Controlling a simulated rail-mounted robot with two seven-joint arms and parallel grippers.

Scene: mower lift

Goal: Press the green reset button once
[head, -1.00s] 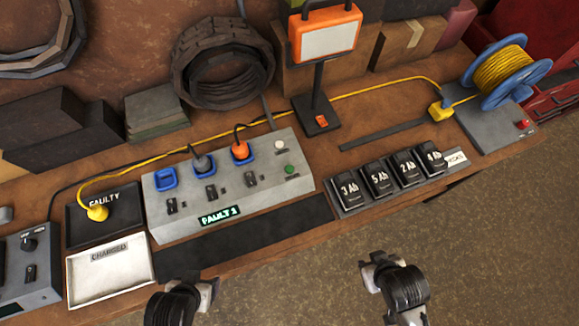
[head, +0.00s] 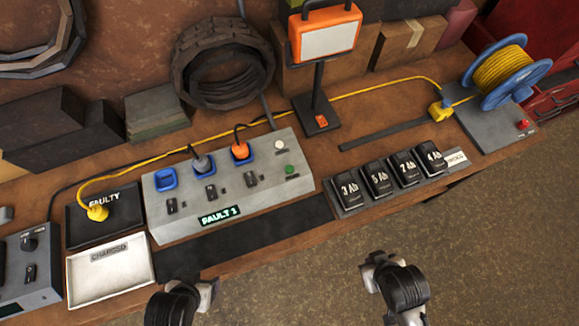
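The green reset button (head: 290,169) is a small round button at the right end of the grey socket box (head: 270,205), below a white round button or lamp (head: 279,144). The box's small display (head: 220,215) reads "FAULT" and a digit. My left gripper (head: 212,290) is at the bottom edge, in front of the bench and below the box. My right gripper (head: 372,268) is in front of the bench, below and right of the box. Both are well apart from the button. Their fingers are too small and turned away to tell open from shut.
A grey plug (head: 201,162) and an orange plug (head: 239,151) sit in blue sockets. Several batteries (head: 379,180) stand in a rack to the right. A yellow plug (head: 97,211) lies in the FAULTY tray (head: 75,236). A dark mat (head: 250,240) in front of the box is clear.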

